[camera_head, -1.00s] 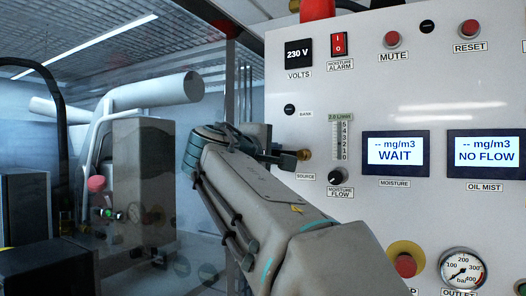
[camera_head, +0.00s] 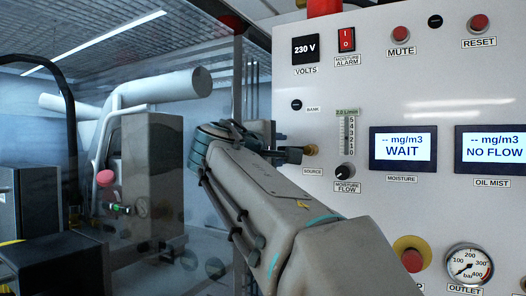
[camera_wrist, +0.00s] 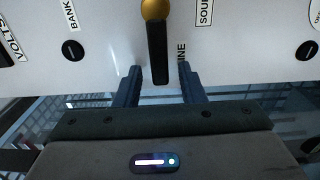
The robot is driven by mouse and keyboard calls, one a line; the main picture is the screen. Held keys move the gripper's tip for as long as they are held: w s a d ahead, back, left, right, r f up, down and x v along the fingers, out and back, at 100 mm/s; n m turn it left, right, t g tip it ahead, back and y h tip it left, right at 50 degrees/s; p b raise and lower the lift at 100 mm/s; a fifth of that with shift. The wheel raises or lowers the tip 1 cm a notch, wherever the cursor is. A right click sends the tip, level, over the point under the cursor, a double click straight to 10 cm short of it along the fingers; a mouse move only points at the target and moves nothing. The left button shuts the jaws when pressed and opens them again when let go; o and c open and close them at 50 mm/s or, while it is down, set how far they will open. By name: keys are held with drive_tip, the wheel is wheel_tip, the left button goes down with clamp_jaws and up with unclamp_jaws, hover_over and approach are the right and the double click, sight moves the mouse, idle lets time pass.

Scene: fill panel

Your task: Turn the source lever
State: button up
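The source lever shows in the wrist view as a black handle (camera_wrist: 158,55) on a brass hub (camera_wrist: 156,9). My gripper (camera_wrist: 161,74) is open, with one dark finger on each side of the handle's lower end. There is a visible gap on both sides, so the fingers appear not to touch it. In the head view my gripper (camera_head: 290,155) is at the left part of the panel, beside the brass hub (camera_head: 311,149) above the SOURCE label (camera_head: 312,172). The handle is hard to tell from the gripper there.
The white panel (camera_head: 390,80) carries a moisture flow knob (camera_head: 345,170), a flow gauge (camera_head: 347,135), two displays and a red emergency button (camera_head: 411,260). BANK (camera_wrist: 72,14) and SOURCE (camera_wrist: 205,11) labels flank the lever. Machinery (camera_head: 150,180) stands behind glass at left.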

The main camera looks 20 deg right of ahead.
drive_tip(key=b+v, duration=0.3)
drive_tip(key=v, duration=1)
drive_tip(key=shift+a, duration=0.25)
drive_tip(key=shift+s, duration=0.1)
